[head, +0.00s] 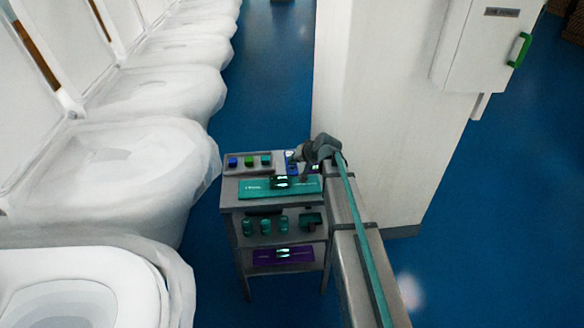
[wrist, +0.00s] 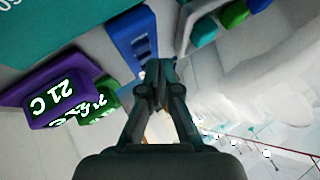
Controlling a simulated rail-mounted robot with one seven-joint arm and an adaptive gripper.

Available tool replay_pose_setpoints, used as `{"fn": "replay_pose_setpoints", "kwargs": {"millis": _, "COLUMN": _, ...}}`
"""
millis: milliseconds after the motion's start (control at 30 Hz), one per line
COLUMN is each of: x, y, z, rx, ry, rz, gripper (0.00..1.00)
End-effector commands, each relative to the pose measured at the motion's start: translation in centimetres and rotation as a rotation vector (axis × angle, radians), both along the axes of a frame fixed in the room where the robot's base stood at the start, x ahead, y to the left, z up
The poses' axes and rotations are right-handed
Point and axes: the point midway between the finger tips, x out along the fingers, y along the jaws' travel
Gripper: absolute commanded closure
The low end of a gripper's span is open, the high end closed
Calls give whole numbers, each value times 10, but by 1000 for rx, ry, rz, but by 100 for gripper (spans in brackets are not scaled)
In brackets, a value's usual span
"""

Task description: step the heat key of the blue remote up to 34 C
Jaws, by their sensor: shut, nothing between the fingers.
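The blue remote (head: 291,168) stands on the cart top in the head view, partly hidden by my gripper (head: 297,157). In the wrist view the blue remote (wrist: 122,27) is a slanted slab with a row of darker keys (wrist: 142,46); I cannot read their labels. My gripper (wrist: 160,68) is shut and empty, with its fingertips over or beside the remote's lower end. I cannot tell whether they touch a key. A display on a purple unit (wrist: 35,87) reads 21 C in the wrist view. A second green readout (wrist: 98,103) beside it is partly hidden and unreadable.
A teal panel (head: 255,188) lies on the cart top, in front of a tray with blue, green and teal blocks (head: 249,161). Lower shelves hold teal cylinders (head: 265,226) and a purple panel (head: 266,257). Toilets (head: 135,170) line the left; a white pillar (head: 375,110) stands right.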

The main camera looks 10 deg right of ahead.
Motion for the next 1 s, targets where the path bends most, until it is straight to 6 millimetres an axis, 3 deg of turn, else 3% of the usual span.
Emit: {"fn": "replay_pose_setpoints", "kwargs": {"millis": 1000, "x": 0, "y": 0, "z": -9, "rx": 0, "ry": 0, "rz": 0, "gripper": 100}}
